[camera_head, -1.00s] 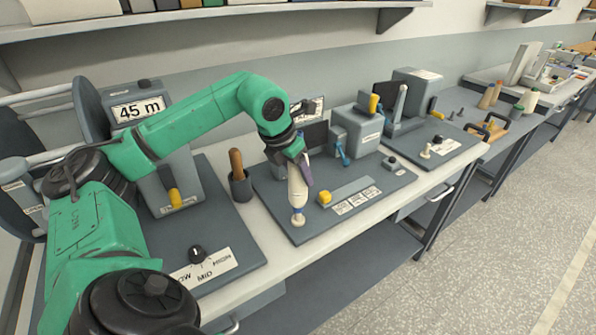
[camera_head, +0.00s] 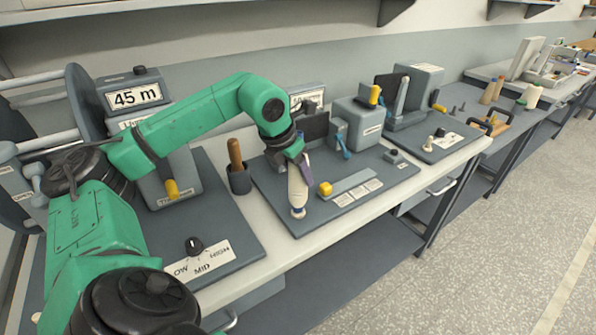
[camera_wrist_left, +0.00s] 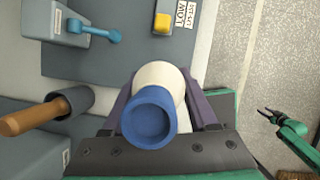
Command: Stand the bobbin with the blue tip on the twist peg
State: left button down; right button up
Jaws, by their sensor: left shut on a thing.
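The bobbin (camera_head: 297,186) is pale cream and stands about upright on the grey board. My left gripper (camera_head: 299,165) is shut on its upper part. In the left wrist view the bobbin (camera_wrist_left: 160,78) lies between the two purple-grey fingers, its hollow blue tip (camera_wrist_left: 150,118) facing the camera. Its lower end meets a small pale round base (camera_head: 298,213) with a dark blue band just above; whether a peg is inside is hidden. My right gripper (camera_wrist_left: 268,114) shows small at the right of the left wrist view, over the floor; its jaws are too small to judge.
A yellow block (camera_head: 325,188) sits on the board right of the bobbin, beside a grey strip and white labels. A dark cup (camera_head: 239,180) with a wooden handle stands to the left. A machine with a blue lever (camera_head: 345,149) stands behind. The floor at right is clear.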

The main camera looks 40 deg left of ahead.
pick_arm(q)
jog(key=shift+f, duration=0.3)
jog(key=shift+c, duration=0.5)
grip_release()
jog(key=p+v, duration=0.1)
jog(key=v, duration=1.3)
jog(key=shift+r, duration=0.35)
